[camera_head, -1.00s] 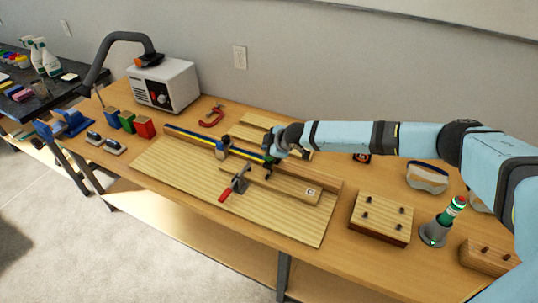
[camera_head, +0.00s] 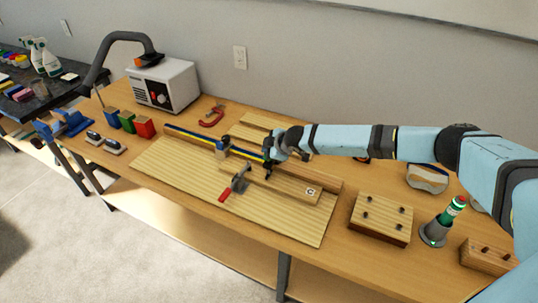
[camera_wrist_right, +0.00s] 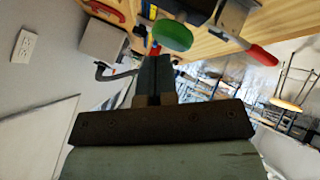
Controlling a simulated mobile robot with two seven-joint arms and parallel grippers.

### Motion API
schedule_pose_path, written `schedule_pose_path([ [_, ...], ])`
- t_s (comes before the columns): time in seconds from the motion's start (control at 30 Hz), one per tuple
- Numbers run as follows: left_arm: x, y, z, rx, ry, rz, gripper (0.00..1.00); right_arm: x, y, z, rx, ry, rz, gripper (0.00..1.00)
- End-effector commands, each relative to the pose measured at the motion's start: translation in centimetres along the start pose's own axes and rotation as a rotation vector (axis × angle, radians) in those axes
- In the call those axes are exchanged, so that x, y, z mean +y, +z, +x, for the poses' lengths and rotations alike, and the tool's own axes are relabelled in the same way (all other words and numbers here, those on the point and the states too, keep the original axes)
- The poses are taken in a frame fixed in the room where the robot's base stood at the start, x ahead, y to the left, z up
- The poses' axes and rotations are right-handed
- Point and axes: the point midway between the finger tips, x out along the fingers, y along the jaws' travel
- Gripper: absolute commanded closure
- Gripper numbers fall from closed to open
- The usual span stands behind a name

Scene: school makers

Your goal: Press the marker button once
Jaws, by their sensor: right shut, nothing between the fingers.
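My right gripper (camera_head: 268,172) is shut and empty, pointing down over the jig board (camera_head: 175,172) beside its long fence. In the right wrist view its shut fingers (camera_wrist_right: 154,70) are close together. A round green button-like disc (camera_wrist_right: 172,36), which may be the marker button, is just beyond and slightly right of the fingertips there. I cannot tell whether they touch. In the head view the gripper hides this disc. A wooden strip (camera_head: 285,186) lies on the board beside the gripper. My left gripper is out of view.
A toggle clamp with a red handle (camera_head: 224,195) stands left of the gripper. A drilled wooden block (camera_head: 382,218) and a green bottle in a grey holder (camera_head: 433,235) are to the right. A red C-clamp (camera_head: 211,117) lies behind.

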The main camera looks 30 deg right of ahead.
Motion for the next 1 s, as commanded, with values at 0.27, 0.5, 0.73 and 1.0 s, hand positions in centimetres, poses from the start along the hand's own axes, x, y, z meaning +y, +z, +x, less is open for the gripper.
schedule_pose_path([
  [0.27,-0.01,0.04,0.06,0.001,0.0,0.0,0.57,-0.2,0.2,0.27,0.0,0.0,0.0,1.0],
  [0.5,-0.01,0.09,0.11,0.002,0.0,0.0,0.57,-0.35,0.37,0.47,-0.001,0.0,0.0,1.0],
  [0.73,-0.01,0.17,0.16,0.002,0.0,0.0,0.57,-0.5,0.52,0.67,-0.001,0.0,0.0,1.0],
  [1.0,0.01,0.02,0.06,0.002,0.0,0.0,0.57,-0.43,0.45,0.57,-0.001,0.0,0.0,1.0],
])
